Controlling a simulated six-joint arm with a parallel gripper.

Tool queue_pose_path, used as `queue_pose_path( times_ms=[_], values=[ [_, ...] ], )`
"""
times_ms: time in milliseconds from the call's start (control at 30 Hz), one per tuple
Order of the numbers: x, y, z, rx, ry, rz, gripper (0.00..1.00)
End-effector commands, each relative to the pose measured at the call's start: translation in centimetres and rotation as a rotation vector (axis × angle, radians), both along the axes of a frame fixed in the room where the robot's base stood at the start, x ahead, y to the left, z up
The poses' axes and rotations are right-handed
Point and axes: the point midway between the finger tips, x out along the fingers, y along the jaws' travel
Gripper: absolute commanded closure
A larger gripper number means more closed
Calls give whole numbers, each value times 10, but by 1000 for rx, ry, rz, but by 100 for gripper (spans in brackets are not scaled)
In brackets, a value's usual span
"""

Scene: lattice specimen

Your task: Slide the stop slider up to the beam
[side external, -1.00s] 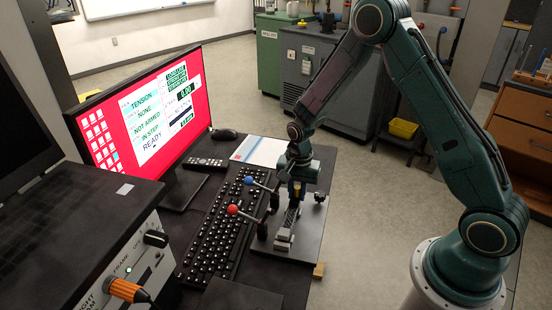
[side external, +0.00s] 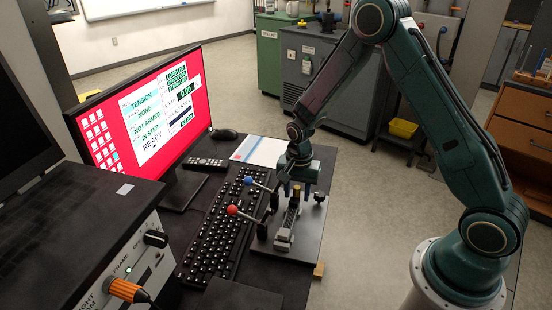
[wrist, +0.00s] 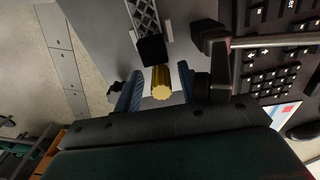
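The lattice beam (wrist: 146,18) is a light grey openwork strip on the grey fixture plate; it also shows in the side view (side external: 289,220). The stop slider appears as a black block (wrist: 152,50) with a ribbed brass knob (wrist: 161,83) beside it. The block sits at the beam's end in the wrist view; I cannot tell whether they touch. My gripper (wrist: 159,88) is open, its blue fingers on either side of the brass knob with gaps. In the side view my gripper (side external: 297,187) is low over the fixture, around the brass knob (side external: 296,191).
Red-knobbed (side external: 232,210) and blue-knobbed (side external: 248,181) levers stand left of the beam. A keyboard (side external: 215,232) lies further left, with a monitor (side external: 150,125) behind. A black thumbscrew (side external: 319,197) stands at the plate's right.

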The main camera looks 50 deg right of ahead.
Motion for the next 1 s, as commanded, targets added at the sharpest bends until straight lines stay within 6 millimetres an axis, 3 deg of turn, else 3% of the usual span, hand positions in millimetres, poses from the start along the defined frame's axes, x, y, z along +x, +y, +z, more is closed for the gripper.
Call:
queue_pose_path(
  times_ms=[33, 700, 1000],
  values=[
    [-5, 8, -1, 14, 15, 19, 60],
    [-2, 5, 49, 9, 3, 10, 60],
    [-2, 4, 54, 8, 4, 8, 60]
  ],
)
